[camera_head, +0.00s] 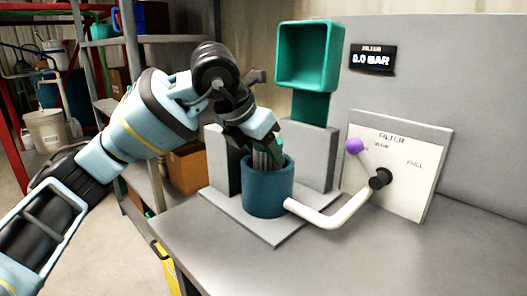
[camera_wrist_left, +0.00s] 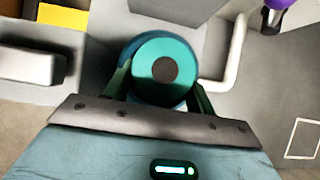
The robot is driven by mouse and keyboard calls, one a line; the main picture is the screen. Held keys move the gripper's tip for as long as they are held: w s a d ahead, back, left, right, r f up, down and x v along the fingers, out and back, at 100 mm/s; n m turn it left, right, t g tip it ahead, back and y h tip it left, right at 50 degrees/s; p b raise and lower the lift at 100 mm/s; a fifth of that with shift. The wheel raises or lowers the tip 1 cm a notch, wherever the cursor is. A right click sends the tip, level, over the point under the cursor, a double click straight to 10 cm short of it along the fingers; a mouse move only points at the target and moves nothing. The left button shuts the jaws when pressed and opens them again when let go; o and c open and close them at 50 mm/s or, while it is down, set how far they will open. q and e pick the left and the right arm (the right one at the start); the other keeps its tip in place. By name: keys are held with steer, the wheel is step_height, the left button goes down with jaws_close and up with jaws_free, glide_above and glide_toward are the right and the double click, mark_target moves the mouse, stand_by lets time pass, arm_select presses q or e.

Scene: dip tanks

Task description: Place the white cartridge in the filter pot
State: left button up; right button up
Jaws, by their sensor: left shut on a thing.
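The filter pot (camera_head: 268,190) is a dark blue open cylinder on a grey base plate on the bench. My left gripper (camera_head: 267,150) is over its mouth, pointing down. It is shut on the cartridge (camera_head: 266,160), whose pale ribbed side shows at the pot's mouth, with its lower part hidden by the wall. In the left wrist view the cartridge (camera_wrist_left: 150,62) shows a teal end cap with a dark centre between the two green fingers. The blue rim of the pot (camera_wrist_left: 126,50) shows behind the cap. Whether the cartridge touches the bottom cannot be seen. My right gripper is not in view.
A teal square hood (camera_head: 335,55) stands on a post behind the pot. A white pipe (camera_head: 330,218) runs from the pot to the right. A lever with a purple knob (camera_head: 354,146) sits on the filter panel (camera_head: 420,190). The front bench (camera_head: 370,265) is clear.

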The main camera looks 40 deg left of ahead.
arm_select(q)
steer(key=o, duration=1)
steer(key=shift+c, duration=0.2)
steer(key=o, duration=0.5)
steer(key=shift+c, duration=0.2)
steer(key=shift+d, duration=0.1)
steer(key=shift+s+r, duration=0.2)
steer(key=shift+r, duration=0.25)
steer(key=p+v, duration=0.2)
steer(key=v, duration=0.9)
